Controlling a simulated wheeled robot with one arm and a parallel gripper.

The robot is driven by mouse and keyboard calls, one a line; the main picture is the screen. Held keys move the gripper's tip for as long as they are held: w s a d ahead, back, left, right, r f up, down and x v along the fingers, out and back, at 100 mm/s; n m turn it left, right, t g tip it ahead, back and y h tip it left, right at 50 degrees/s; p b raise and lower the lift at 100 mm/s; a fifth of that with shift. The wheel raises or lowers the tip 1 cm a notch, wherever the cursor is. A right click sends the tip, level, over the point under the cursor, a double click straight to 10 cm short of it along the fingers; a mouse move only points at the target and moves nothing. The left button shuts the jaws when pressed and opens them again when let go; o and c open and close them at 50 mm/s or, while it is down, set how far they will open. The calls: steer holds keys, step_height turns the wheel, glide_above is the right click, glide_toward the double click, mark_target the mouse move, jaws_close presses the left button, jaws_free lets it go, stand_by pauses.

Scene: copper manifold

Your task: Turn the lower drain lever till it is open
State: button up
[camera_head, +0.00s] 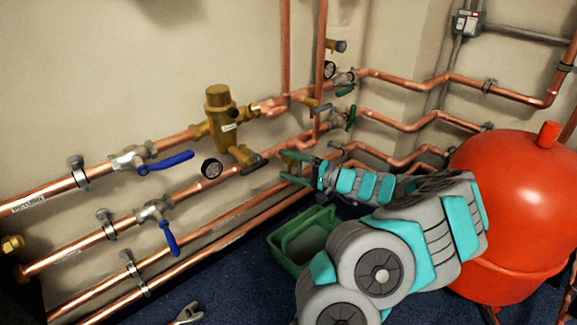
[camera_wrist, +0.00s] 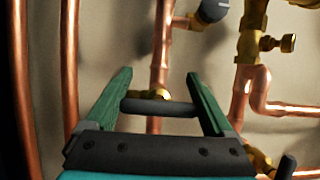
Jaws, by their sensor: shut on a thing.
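In the wrist view a dark grey bar-shaped lever (camera_wrist: 160,107) on a small brass valve (camera_wrist: 150,93) spans the space between my gripper's two green fingers (camera_wrist: 158,103). The fingers are shut on its ends. The lever lies crosswise to the copper pipe behind it in that picture. In the head view my gripper (camera_head: 285,167) reaches to the lower pipes, just right of the brass mixing valve; the held lever is mostly hidden there by the fingers.
A green tub (camera_head: 290,247) stands on the floor below my gripper. Blue levers (camera_head: 170,240) sit on the pipes at the left. A large red tank (camera_head: 525,205) stands close right of my arm.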

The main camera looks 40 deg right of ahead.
mark_target(300, 169)
steer(key=shift+f, duration=0.1)
steer(key=o, duration=1.1)
steer(key=shift+p+v, duration=0.55)
steer(key=shift+v, duration=3.35)
steer(key=shift+a, duration=0.1)
steer(key=shift+s, duration=0.15)
